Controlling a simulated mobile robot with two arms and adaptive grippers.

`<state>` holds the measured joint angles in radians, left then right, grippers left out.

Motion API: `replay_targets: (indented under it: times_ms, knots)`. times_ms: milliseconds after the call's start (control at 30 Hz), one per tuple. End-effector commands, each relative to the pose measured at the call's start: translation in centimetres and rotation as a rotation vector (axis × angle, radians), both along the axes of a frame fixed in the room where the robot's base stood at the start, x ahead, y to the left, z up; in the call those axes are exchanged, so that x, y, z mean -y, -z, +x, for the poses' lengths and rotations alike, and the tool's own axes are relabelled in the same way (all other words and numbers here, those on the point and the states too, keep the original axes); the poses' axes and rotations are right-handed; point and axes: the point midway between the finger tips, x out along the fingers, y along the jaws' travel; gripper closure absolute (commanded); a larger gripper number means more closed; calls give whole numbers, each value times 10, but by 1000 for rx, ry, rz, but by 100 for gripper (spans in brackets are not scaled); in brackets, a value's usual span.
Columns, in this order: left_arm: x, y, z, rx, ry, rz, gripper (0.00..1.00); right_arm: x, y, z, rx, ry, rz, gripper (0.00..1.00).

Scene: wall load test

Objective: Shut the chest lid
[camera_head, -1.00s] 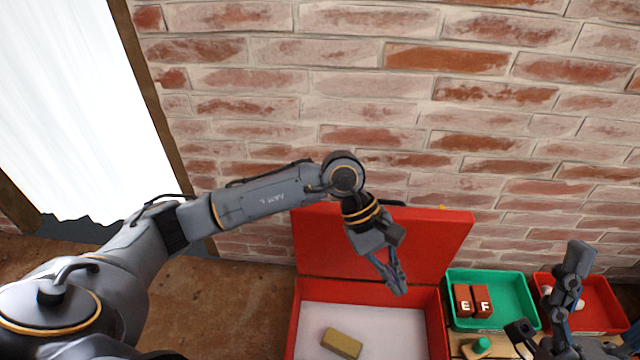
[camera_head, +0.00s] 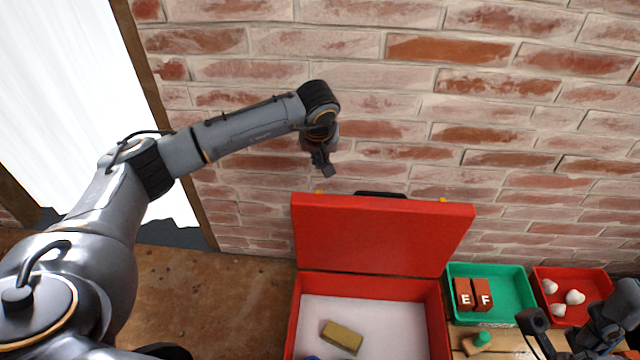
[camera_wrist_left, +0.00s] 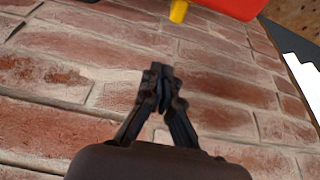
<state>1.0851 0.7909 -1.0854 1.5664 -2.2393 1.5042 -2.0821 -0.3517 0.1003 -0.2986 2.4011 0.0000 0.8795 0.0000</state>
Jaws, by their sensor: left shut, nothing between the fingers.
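The red chest (camera_head: 437,322) stands open on the floor side of the brick wall. Its lid (camera_head: 383,236) is raised upright, with a black handle and yellow latches along its top edge. A corner of the red lid (camera_wrist_left: 232,6) and a yellow latch (camera_wrist_left: 179,11) show at the top of the left wrist view. My left gripper (camera_head: 324,165) is above the lid's top edge, close to the wall and apart from the lid. Its fingers (camera_wrist_left: 161,75) are together and empty. My right gripper (camera_head: 540,335) is partly visible at the lower right; its fingertips are unclear.
A yellow block (camera_head: 342,338) lies inside the chest. Right of it are a green tray (camera_head: 513,292) with blocks E and F, and a red tray (camera_head: 605,311) with white lumps. A brick wall (camera_head: 450,130) stands close behind. A white curtain (camera_head: 60,110) hangs at left.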

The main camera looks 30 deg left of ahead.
Motion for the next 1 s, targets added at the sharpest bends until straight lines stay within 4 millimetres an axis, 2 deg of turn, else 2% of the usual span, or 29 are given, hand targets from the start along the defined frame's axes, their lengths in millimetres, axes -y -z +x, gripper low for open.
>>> replay_targets:
  times_ms: [33,200,300,500,1000]
  knots:
    - [-1,18,3,-4,-4,-1,100,0,9,-2,10,-1,4,26]
    - [-6,51,16,-2,-3,-2,100,1,23,-4,23,-2,8,26]
    - [1,45,0,1,4,-2,100,1,23,-4,22,-2,8,26]
    - [8,45,-18,0,1,-1,100,1,28,-4,21,-1,7,26]
    - [9,43,-22,0,-1,-2,100,1,28,-4,20,-2,7,26]
